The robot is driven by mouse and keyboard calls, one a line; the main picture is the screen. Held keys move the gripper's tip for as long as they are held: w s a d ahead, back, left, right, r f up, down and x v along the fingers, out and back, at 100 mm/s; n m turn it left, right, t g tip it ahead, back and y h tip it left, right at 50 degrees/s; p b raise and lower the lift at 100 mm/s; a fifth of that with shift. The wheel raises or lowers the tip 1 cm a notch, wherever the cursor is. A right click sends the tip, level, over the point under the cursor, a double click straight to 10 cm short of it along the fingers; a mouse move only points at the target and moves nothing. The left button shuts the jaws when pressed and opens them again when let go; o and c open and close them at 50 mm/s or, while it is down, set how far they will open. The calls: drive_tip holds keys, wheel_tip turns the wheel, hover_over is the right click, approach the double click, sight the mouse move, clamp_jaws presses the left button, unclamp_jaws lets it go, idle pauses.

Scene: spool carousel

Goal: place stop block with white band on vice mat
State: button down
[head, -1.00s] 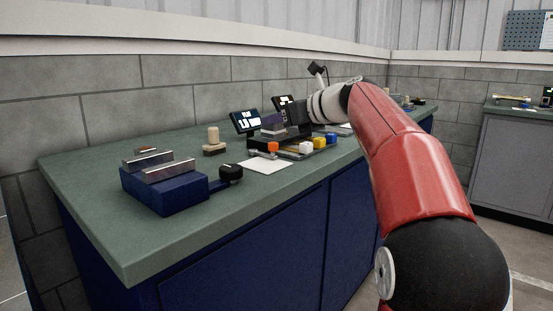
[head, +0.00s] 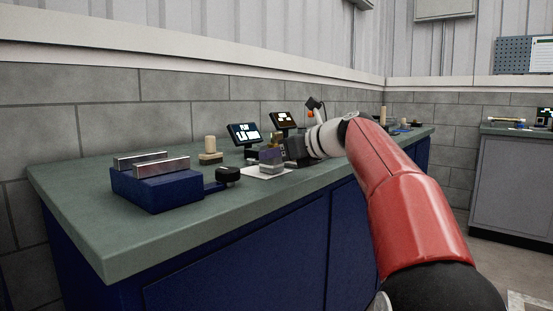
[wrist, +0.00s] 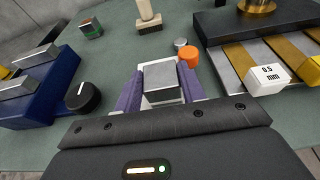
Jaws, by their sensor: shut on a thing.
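My gripper (wrist: 160,92) is shut on a small grey block (wrist: 162,72), which sits between its purple fingers. A pale strip shows on the block's near side, but I cannot tell for sure that it is a white band. In the head view, my gripper (head: 272,156) is low over the bench, above or near a white sheet (head: 264,175). The blue vice (head: 157,190) with two metal jaws stands to the left; it also shows in the wrist view (wrist: 48,88). I cannot tell which surface is the vice mat.
The vice's black knob (wrist: 83,97) lies left of my gripper. A wooden-handled piece (head: 210,150) and two small screens (head: 244,132) stand behind. In the wrist view, an orange piece (wrist: 188,55) and a dark rack (wrist: 222,52) with a white 0.5 mm block (wrist: 268,76) are to the right.

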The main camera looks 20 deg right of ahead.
drive_tip(key=c, duration=0.8)
unclamp_jaws()
drive_tip(key=shift+f, duration=0.15)
drive_tip(key=shift+c, duration=0.2)
drive_tip(key=shift+s+d+r, duration=0.1)
drive_tip(key=shift+r, duration=0.15)
drive_tip(key=v, duration=1.1)
drive_tip(key=shift+s+d+p, duration=0.15)
drive_tip(key=shift+s+p, duration=0.15)
drive_tip(key=shift+p, duration=0.05)
drive_tip(key=shift+s+d, duration=0.1)
